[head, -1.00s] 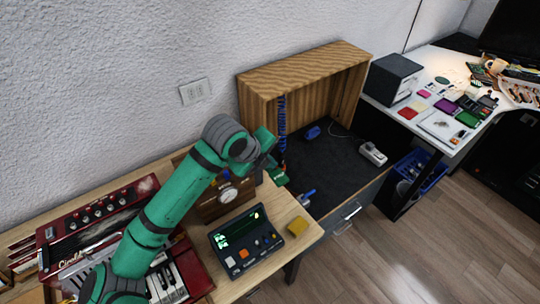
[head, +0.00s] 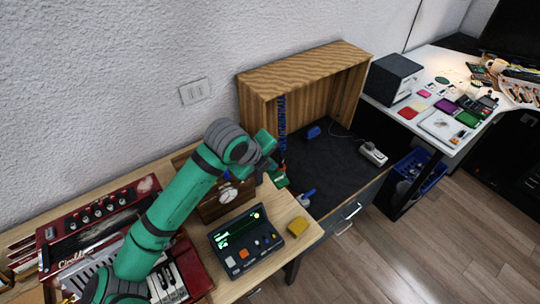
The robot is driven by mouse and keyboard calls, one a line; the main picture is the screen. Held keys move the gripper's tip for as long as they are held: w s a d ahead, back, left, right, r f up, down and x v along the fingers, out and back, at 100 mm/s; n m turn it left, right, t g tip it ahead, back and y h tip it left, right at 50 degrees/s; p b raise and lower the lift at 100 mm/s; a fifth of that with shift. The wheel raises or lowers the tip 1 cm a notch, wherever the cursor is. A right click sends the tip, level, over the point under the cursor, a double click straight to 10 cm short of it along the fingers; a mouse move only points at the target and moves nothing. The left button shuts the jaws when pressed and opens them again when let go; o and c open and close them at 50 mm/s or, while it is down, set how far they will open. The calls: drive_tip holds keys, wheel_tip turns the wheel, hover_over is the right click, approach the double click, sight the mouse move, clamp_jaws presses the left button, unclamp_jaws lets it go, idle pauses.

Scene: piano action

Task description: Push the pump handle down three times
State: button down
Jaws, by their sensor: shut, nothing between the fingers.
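My gripper (head: 281,180) is at the end of my green arm, over the back right of the wooden table. It is shut and looks empty, though its fingertips are small and partly hidden. A wooden box with a round white gauge (head: 228,195) stands below and left of it, partly hidden by my arm. I cannot make out a pump handle for certain. A small blue-handled item (head: 306,197) lies to the right of the gripper, and whether it is the handle is unclear. I cannot tell whether the gripper touches anything.
A red accordion (head: 100,215) lies at the left under my arm. A dark control panel (head: 246,240) and a yellow block (head: 298,226) sit at the table's front right. A wooden cabinet (head: 305,68) with a dark floor stands behind, holding a blue item (head: 313,132) and a white device (head: 373,153).

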drive_tip(key=shift+s+d, duration=0.15)
drive_tip(key=shift+d, duration=0.15)
wheel_tip(320, 180, up, 6)
drive_tip(key=w+a, duration=0.2)
drive_tip(key=shift+r, duration=0.15)
idle(1.0)
drive_tip(key=shift+w+a+r, duration=0.1)
drive_tip(key=r, duration=0.1)
drive_tip(key=w+a+r, duration=0.1)
drive_tip(key=r, duration=0.2)
drive_tip(key=shift+w+a+r, duration=0.15)
drive_tip(key=shift+w+r, duration=0.05)
drive_tip(key=shift+w, duration=0.05)
idle(0.4)
idle(0.6)
